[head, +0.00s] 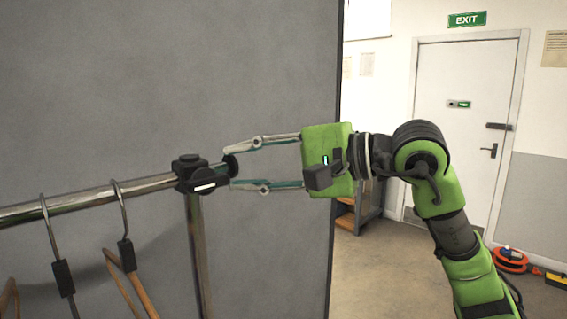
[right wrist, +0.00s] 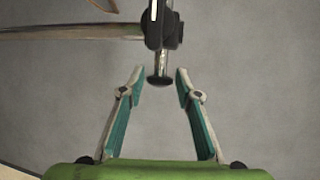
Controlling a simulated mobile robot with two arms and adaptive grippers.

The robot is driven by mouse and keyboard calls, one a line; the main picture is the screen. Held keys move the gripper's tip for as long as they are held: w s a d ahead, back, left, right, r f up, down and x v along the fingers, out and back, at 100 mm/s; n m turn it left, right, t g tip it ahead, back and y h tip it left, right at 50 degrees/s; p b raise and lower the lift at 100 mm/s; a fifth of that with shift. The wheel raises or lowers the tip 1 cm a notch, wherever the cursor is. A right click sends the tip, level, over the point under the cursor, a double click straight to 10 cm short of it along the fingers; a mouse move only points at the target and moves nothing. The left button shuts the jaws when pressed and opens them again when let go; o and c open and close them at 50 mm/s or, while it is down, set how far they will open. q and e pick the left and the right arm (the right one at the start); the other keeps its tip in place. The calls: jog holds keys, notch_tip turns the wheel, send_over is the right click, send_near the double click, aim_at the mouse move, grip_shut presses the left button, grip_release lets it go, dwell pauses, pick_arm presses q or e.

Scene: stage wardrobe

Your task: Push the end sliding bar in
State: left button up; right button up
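The end sliding bar is a short chrome rod with a black round cap (head: 231,166), sticking out to the right of a black clamp joint (head: 190,174) on the clothes rail. In the right wrist view, the bar (right wrist: 163,61) comes out of the joint (right wrist: 160,28) and ends in its cap (right wrist: 160,80). My right gripper (head: 233,167) is open and faces the bar's end from the right. The cap is between its fingertips (right wrist: 160,78), with a visible gap on each side in the wrist view. My left gripper is not in view.
The chrome rail (head: 90,197) runs left from the joint with hangers (head: 122,225) on it, and a metal post (head: 199,250) goes down. A grey panel (head: 180,70) stands behind. Open floor, a door (head: 465,110) and an orange cable reel (head: 510,260) lie right.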

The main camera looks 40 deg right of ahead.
jog(key=v, duration=0.9)
jog(key=shift+s, duration=0.25)
jog(key=shift+d+r, duration=0.1)
jog(key=shift+d, duration=0.05)
